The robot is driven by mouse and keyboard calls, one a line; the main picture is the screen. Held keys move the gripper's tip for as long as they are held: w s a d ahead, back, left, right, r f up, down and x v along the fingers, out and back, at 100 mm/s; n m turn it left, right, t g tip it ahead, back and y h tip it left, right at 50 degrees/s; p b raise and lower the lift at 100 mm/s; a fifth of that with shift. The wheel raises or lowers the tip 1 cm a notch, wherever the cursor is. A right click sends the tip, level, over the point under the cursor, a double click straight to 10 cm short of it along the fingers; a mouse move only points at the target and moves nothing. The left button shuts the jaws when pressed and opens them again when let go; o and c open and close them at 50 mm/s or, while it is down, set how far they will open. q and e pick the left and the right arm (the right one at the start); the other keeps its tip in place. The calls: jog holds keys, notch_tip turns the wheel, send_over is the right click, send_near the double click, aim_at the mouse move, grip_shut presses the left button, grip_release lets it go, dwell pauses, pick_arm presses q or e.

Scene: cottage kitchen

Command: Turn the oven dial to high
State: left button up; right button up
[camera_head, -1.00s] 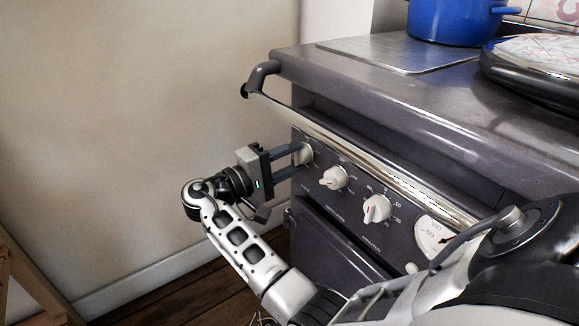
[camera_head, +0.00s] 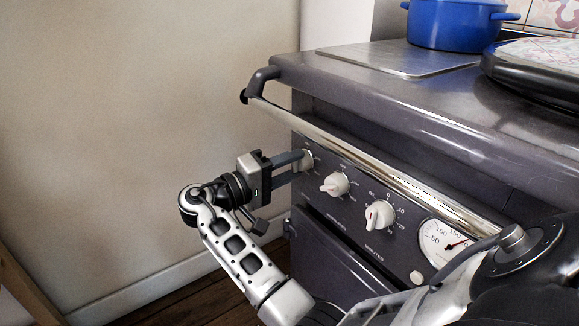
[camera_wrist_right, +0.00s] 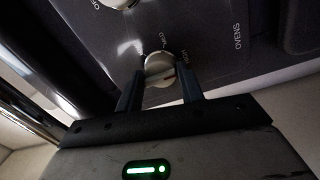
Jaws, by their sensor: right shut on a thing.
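The oven dial (camera_wrist_right: 160,69) is a pale round knob, seen in the wrist view beside small white lettering and the word OVENS. In the head view it is the leftmost knob (camera_head: 306,160) on the dark front panel, partly hidden by the fingers. My right gripper (camera_wrist_right: 160,78) has one finger on each side of the knob and is shut on it. In the head view the right gripper (camera_head: 299,164) reaches the panel from the left. My left gripper is not in view.
Two more knobs (camera_head: 335,184) (camera_head: 379,215) and a round gauge (camera_head: 442,240) lie right of the dial. A metal rail (camera_head: 370,166) runs along the front above them. A blue pot (camera_head: 455,24) stands on the stove. Free floor and a bare wall lie left.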

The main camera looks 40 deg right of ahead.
jog(key=o, duration=1)
jog(key=shift+f, duration=0.25)
jog(key=shift+c, duration=0.2)
jog(key=shift+r, duration=0.1)
jog(key=shift+a, duration=0.15)
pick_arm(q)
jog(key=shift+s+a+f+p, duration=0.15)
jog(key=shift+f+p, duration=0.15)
pick_arm(e)
jog(key=w+a, duration=0.2)
jog(key=a, duration=1.3)
jog(key=shift+a+f, duration=0.3)
jog(key=shift+f, duration=0.1)
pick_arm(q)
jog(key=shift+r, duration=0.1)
pick_arm(e)
jog(key=shift+w, duration=0.1)
